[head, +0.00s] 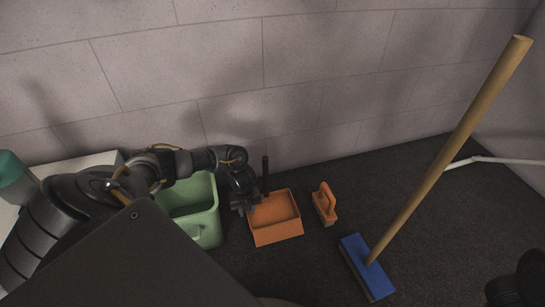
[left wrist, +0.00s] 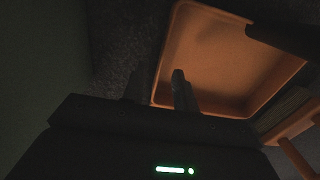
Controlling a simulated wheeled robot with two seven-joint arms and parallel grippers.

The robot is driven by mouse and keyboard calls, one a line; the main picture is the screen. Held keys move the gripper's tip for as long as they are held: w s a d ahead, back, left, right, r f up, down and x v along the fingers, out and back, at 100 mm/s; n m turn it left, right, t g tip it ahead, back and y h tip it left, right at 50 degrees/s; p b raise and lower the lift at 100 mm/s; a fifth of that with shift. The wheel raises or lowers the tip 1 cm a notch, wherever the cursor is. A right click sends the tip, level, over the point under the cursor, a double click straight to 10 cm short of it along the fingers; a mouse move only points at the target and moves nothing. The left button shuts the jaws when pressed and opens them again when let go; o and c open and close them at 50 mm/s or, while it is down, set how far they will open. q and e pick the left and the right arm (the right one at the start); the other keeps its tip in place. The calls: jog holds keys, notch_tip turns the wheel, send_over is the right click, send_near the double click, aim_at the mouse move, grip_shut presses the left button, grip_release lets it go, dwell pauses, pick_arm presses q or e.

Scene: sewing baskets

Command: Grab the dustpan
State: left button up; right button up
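The dustpan is an orange tray (head: 275,232) with a dark upright handle (head: 266,168) at its back, on the dark floor near the wall. My left gripper (head: 247,207) is at the dustpan's left side wall. In the left wrist view the two fingers (left wrist: 158,82) are apart, one outside the orange pan (left wrist: 215,60) and one over its inside, with the rim between them. I cannot tell whether they touch the rim. A dark part of my right arm (head: 515,288) shows at the bottom right; its fingers cannot be made out.
A green bin (head: 203,228) stands just left of the dustpan. An orange hand brush (head: 325,204) lies to its right. A broom with a blue head (head: 366,268) and long wooden handle stands further right. The wall is close behind.

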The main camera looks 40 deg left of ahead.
pick_arm(q)
notch_tip(320, 180, down, 4)
jog(key=shift+f+b, duration=0.1)
jog(key=shift+b, duration=1.05)
jog(key=shift+c, duration=0.4)
grip_shut()
jog(key=shift+r, duration=0.2)
